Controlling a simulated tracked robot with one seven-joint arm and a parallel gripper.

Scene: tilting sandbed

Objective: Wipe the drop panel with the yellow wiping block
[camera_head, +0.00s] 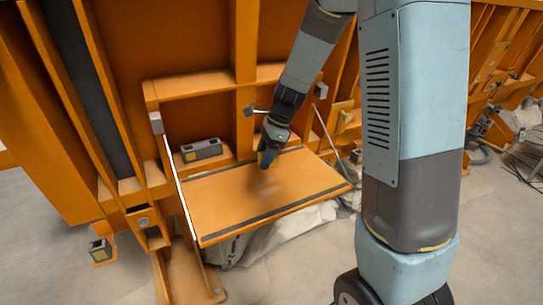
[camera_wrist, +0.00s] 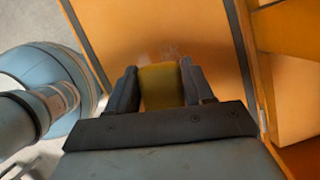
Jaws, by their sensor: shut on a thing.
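The drop panel (camera_head: 240,205) is an orange board with dark strips along its long edges, hanging out level from the orange frame on thin rods. A pale smudge shows near its middle, and a faint pale mark also shows on the panel (camera_wrist: 205,30) in the wrist view. My gripper (camera_head: 266,162) is over the back part of the panel, pointing down. In the wrist view it is shut on the yellow wiping block (camera_wrist: 161,86), which sits between the two dark fingers. I cannot tell whether the block touches the panel.
A similar small box (camera_head: 100,250) is at the lower left. Orange uprights rise behind the panel. Pale covered lumps (camera_head: 290,232) lie beneath it. Open floor lies in front.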

